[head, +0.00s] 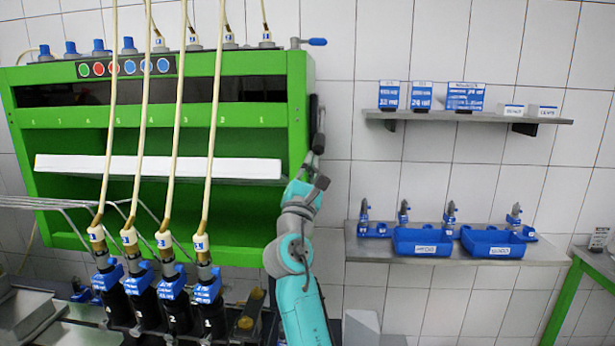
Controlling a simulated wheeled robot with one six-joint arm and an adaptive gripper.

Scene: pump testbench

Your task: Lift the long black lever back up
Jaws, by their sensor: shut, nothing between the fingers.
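The long black lever (314,112) appears as a dark upright bar along the right side of the green test bench (297,120). My gripper (319,142) is at the lower part of this bar, at the end of my raised teal arm. Its fingers look closed, with nothing seen between them. The gripper and lever are both dark and overlap, so I cannot tell whether they touch. The lower end of the lever is hidden behind the gripper and wrist.
Several black pumps (207,312) with blue collars and tall pale hoses stand in front of the bench at left. A wall shelf (470,119) and a steel ledge (380,249) with blue bins (423,242) are at right. The tiled wall between is clear.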

